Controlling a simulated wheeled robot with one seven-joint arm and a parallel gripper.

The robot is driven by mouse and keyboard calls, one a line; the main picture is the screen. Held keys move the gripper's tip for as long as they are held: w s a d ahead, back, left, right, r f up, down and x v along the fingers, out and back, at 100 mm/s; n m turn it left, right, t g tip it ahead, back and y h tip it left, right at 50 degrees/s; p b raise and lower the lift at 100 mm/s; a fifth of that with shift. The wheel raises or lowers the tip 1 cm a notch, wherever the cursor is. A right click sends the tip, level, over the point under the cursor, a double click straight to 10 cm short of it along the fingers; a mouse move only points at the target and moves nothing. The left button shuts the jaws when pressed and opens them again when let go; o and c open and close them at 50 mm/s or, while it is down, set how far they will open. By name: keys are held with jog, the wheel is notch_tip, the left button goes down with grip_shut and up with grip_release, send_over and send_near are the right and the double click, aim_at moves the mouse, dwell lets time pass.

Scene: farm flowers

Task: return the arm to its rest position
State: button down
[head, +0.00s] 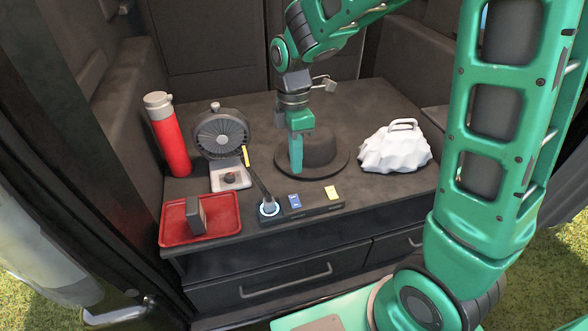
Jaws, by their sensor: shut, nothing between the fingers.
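My green arm (490,150) rises on the right and reaches across the top of the view. My gripper (296,165) points down over the dark cabinet top (355,195). It is shut and empty.
A red bottle (171,140), a dark fan (222,135) and a red tray (175,222) with a grey block (196,215) stand left. A dark strip (314,208) with blue and yellow pieces lies in front. A white lumpy bag (394,150) sits right.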

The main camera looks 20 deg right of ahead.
jog(key=shift+r, duration=0.35)
jog(key=s+d+r+m, duration=0.3)
jog(key=s+d+m, duration=0.25)
jog(key=d, duration=0.25)
jog(key=s+d+r+m, duration=0.2)
jog(key=s+d+m, duration=0.3)
jog(key=d+m, duration=0.2)
jog(key=s+d+m+t, duration=0.1)
jog(key=s+d+m, duration=0.5)
jog(key=s+m, duration=0.5)
jog(key=shift+s+d+r, duration=0.15)
jog(key=shift+s+d, duration=0.15)
jog(key=shift+s, duration=0.15)
